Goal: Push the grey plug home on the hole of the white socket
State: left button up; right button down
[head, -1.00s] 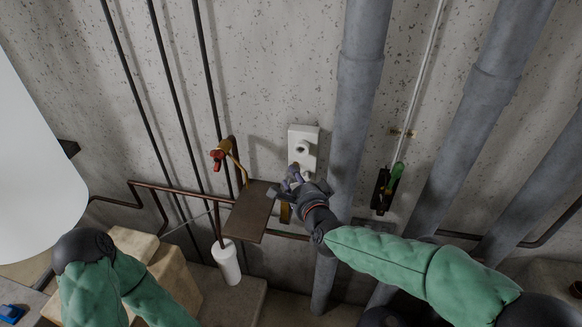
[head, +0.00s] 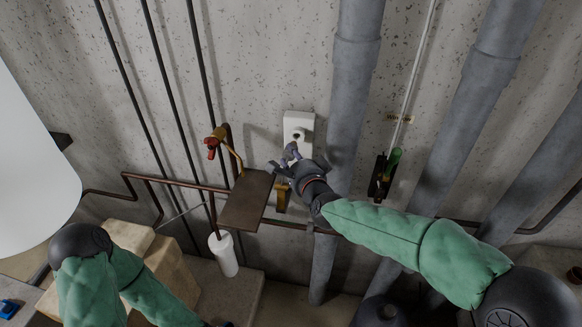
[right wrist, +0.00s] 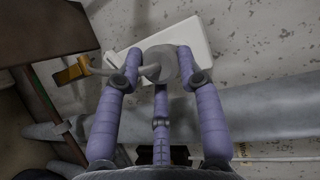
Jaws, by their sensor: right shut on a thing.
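The white socket (head: 298,120) is a tall block on the concrete wall, with a round hole in its face. It shows behind the fingers in the right wrist view (right wrist: 193,32). My right gripper (head: 289,157) is at the lower part of the socket, below the hole. In the right wrist view, its fingers are closed around the grey plug (right wrist: 161,62), which overlaps the socket. I cannot tell whether the plug touches it; the hole is hidden there. My left arm shows at lower left, but its gripper is out of view.
A brown shelf plate (head: 246,201) stands just left of my right gripper, with a red-handled valve (head: 214,141) above it. A thick grey pipe (head: 350,108) runs close to the socket's right side. A white cylinder (head: 223,255) hangs below the plate.

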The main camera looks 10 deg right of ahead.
jog(key=shift+w+d+f+b, duration=0.1)
jog(key=shift+w+d+b, duration=0.15)
jog(key=shift+w+b, duration=0.25)
jog(key=shift+w+d+f+b, duration=0.1)
jog(key=shift+w+d+b, duration=0.15)
jog(key=shift+w, duration=0.4)
jog(key=shift+b, duration=0.65)
dwell(1.2)
jog(key=shift+w+d+f+b, duration=0.15)
jog(key=shift+w+d+b, duration=0.1)
jog(key=shift+w+b, duration=0.35)
jog(key=shift+w+d+f+b, duration=0.1)
jog(key=shift+w+d+b, duration=0.2)
jog(key=shift+w+b, duration=0.35)
jog(key=shift+w+d+f+b, duration=0.2)
jog(key=shift+w+b, duration=0.25)
jog(key=shift+w, duration=0.3)
jog(key=c, duration=0.7)
grip_release()
jog(key=shift+s, duration=0.1)
jog(key=v, duration=1.2)
jog(key=shift+r, duration=0.1)
